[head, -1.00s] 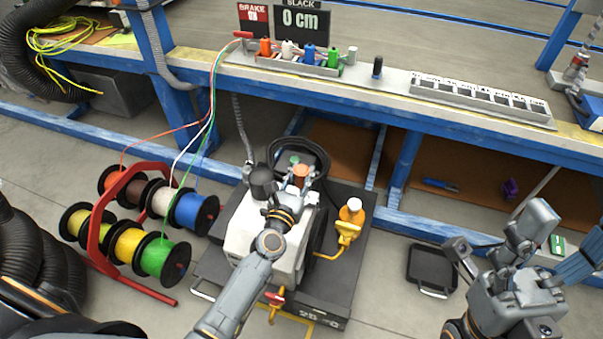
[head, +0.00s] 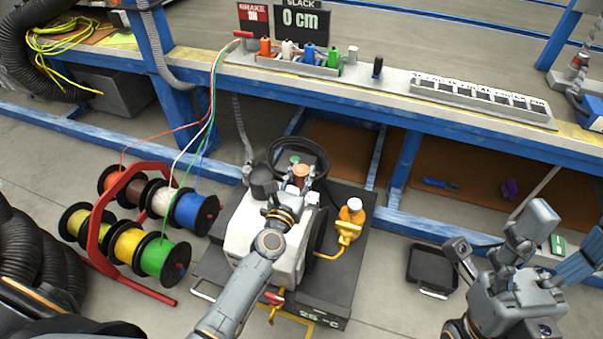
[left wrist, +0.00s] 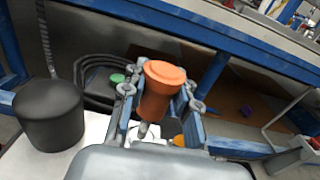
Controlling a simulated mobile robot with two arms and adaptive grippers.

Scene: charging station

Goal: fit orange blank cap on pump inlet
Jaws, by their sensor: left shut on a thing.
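The orange blank cap (left wrist: 163,88) is between the fingers of my left gripper (left wrist: 160,105), which is shut on it. In the head view the cap (head: 302,172) shows at the tip of my left gripper (head: 301,180), above the grey-white pump (head: 250,225). In the left wrist view a metal stub shows just below the cap; I cannot tell whether they touch. Which opening is the inlet is not clear. A dark cylinder (left wrist: 48,115) on the pump stands left of the cap. My right gripper (head: 535,235) is at the lower right, away from the pump; its grip is unclear.
A black hose (head: 320,155) coils behind the pump. A reel rack (head: 105,205) with colored spools is at left. A black tray (head: 433,268) lies on the floor. The bench (head: 390,105) runs behind.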

